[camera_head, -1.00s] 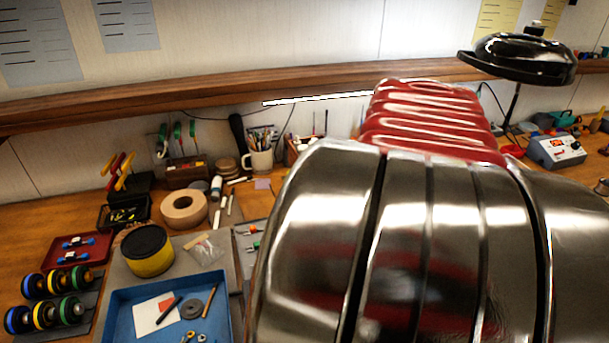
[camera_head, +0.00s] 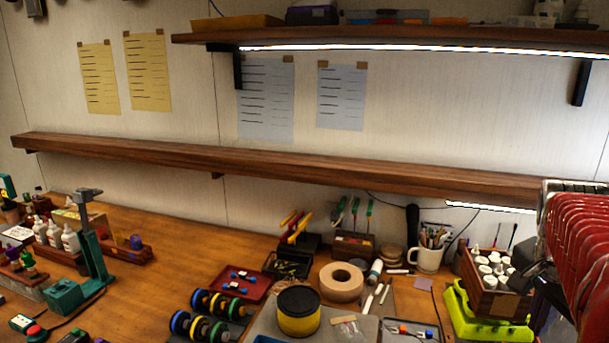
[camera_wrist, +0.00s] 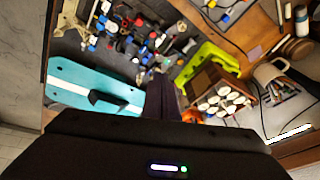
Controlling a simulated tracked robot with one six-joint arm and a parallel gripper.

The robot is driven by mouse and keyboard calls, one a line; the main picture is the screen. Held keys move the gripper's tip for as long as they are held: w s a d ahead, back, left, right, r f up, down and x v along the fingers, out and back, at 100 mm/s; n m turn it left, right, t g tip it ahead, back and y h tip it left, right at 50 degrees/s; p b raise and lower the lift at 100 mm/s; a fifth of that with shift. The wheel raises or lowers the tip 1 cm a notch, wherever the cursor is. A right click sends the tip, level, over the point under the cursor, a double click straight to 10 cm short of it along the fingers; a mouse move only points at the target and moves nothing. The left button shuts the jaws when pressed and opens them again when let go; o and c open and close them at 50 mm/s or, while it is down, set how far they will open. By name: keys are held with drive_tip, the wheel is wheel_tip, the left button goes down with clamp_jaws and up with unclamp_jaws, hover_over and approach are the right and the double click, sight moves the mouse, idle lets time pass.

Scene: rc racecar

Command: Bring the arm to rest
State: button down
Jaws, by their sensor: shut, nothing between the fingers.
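My arm shows only at the right edge of the head view, as a red ribbed part (camera_head: 583,235). My gripper is not clearly visible in the head view. In the wrist view, the dark fingers of my gripper (camera_wrist: 164,95) are together and empty at the middle, above the bench. A blue-green plate (camera_wrist: 85,85) lies to their left, and a box of white-capped bottles (camera_wrist: 222,93) is to their right. Whether the fingers touch anything is hard to tell.
The bottle box (camera_head: 492,285) and a yellow-green tray (camera_head: 462,318) are close to my arm in the head view. A mug (camera_head: 428,260), a tape roll (camera_head: 341,281) and a yellow tin (camera_head: 299,312) stand nearby. A wooden shelf (camera_head: 280,170) crosses above the bench.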

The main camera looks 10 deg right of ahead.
drive_tip(key=w+a+r+n+t, duration=0.35)
drive_tip(key=w+a+n, duration=0.35)
drive_tip(key=w+a, duration=0.3)
drive_tip(key=s+a+f+n+y, duration=0.1)
drive_tip(key=s+a+f+n, duration=0.1)
drive_tip(key=a, duration=0.6)
drive_tip(key=s+a+f+n+y, duration=0.1)
drive_tip(key=s+a+f+n, duration=0.2)
drive_tip(key=a, duration=0.5)
drive_tip(key=s+a+f+n+y, duration=0.1)
drive_tip(key=s+a+f+n, duration=0.1)
drive_tip(key=a+f+n, duration=0.2)
drive_tip(key=a+n+t, duration=0.1)
drive_tip(key=a+n, duration=0.1)
drive_tip(key=a, duration=0.2)
drive_tip(key=shift+s+a+f+n+y, duration=0.15)
drive_tip(key=shift+a+f+n+y, duration=0.05)
drive_tip(key=shift+f+n+y, duration=0.15)
drive_tip(key=shift+s, duration=0.2)
